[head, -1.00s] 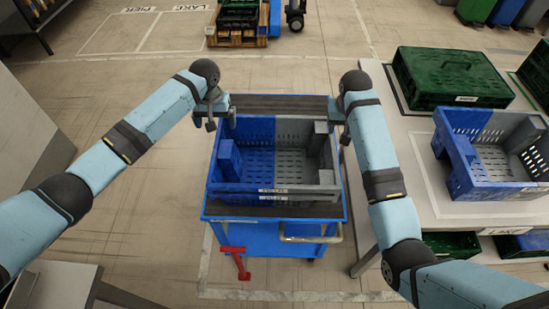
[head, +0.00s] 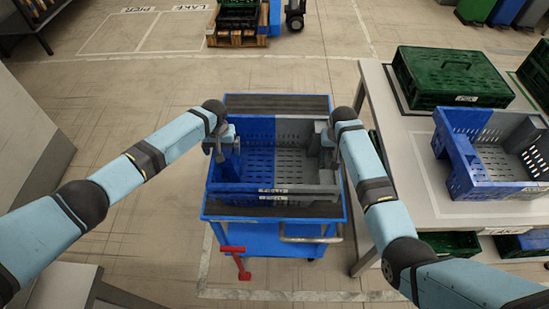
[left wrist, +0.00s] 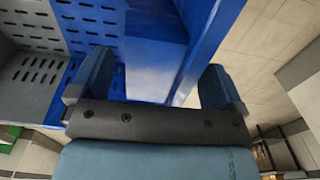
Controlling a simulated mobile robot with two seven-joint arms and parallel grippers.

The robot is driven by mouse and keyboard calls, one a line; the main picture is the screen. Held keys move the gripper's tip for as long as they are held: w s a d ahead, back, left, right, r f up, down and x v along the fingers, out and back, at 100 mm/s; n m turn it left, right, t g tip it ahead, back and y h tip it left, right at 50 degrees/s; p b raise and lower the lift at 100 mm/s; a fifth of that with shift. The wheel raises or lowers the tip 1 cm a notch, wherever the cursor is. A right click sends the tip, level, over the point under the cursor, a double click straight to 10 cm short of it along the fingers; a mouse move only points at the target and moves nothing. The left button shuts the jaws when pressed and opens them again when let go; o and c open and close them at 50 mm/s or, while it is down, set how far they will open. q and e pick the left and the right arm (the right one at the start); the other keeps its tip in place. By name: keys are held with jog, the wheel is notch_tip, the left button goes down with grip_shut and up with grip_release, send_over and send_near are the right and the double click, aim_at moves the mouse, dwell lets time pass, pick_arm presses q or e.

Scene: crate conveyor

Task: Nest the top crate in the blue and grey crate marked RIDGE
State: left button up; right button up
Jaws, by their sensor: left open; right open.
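A blue and grey crate (head: 215,175) stands on a blue cart (head: 270,212). Two labels, one above the other on its near side, suggest two nested crates; I cannot read them surely. My left gripper (head: 222,150) is open at the blue left wall. In the left wrist view its fingers (left wrist: 155,88) stand either side of the blue wall (left wrist: 205,35), with a gap on the outer side. My right gripper (head: 328,150) is open at the grey right wall, its fingertips partly hidden. Another blue and grey crate (head: 462,172) sits on the table at right; no RIDGE mark is readable.
The pale table (head: 405,180) also bears a closed green crate (head: 450,75). A red pedal (head: 237,262) sticks out at the cart's near side. A pallet with a dark crate (head: 238,15) is at the back. The floor left of the cart is clear.

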pick_arm(q)
jog(key=c, duration=0.7)
pick_arm(e)
jog(key=c, duration=0.8)
pick_arm(q)
jog(key=c, duration=0.4)
pick_arm(e)
grip_shut()
pick_arm(q)
jog(key=c, duration=0.3)
pick_arm(e)
jog(key=shift+r, duration=0.1)
pick_arm(q)
jog(key=shift+r, duration=0.2)
pick_arm(e)
jog(key=shift+r, duration=0.15)
